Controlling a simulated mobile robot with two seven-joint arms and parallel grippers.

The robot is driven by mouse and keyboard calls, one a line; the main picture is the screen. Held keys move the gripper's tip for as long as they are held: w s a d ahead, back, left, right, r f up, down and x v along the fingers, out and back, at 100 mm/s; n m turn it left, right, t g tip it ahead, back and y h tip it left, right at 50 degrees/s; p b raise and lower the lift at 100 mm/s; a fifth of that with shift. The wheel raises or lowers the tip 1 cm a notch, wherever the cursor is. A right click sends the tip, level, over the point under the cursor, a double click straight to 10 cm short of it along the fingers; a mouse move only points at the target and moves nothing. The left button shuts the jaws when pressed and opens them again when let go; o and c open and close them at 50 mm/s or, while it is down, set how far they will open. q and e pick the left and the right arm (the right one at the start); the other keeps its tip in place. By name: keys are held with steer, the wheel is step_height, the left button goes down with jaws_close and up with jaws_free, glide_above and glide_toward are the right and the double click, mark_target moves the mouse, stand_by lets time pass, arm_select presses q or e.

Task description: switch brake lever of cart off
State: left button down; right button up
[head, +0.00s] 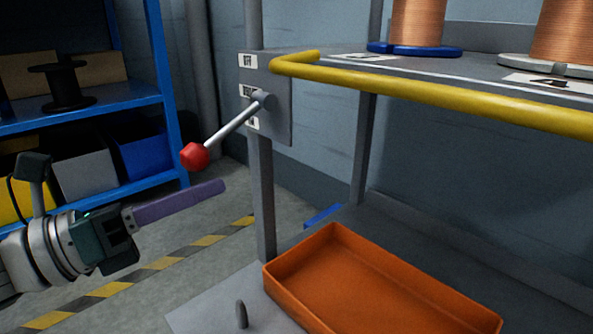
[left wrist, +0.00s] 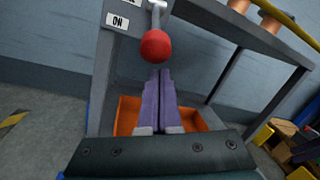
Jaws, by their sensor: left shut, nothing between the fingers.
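The cart's brake lever (head: 233,128) is a grey rod with a red knob (head: 194,156). It comes from a pivot on a grey plate (head: 279,113) with white labels and slants down to the left. In the left wrist view the red knob (left wrist: 156,46) hangs just beyond my fingertips, near a label (left wrist: 118,22) reading ON. My left gripper (head: 222,186) has purple fingers, is shut and empty, and points right, a little below the knob; it also shows in the left wrist view (left wrist: 159,75). A gap shows between fingers and knob in the head view. My right gripper is not in view.
The cart has a yellow handle rail (head: 440,91) and an upper shelf with copper spools (head: 417,22). An orange tray (head: 330,240) sits on its lower deck. A blue shelf rack (head: 85,110) with bins stands at left. Open floor lies between rack and cart.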

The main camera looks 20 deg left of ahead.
arm_select(q)
steer(key=shift+s+a+r, duration=0.15)
steer(key=shift+a+r, duration=0.15)
steer(key=shift+r, duration=0.1)
step_height(320, 180, up, 14)
steer(key=g+y+p, duration=0.3)
steer(key=g+p, duration=0.2)
steer(key=p, duration=2.2)
steer(key=shift+s+r+n, duration=0.15)
steer(key=shift+s+n, duration=0.1)
steer(key=shift+n, duration=0.15)
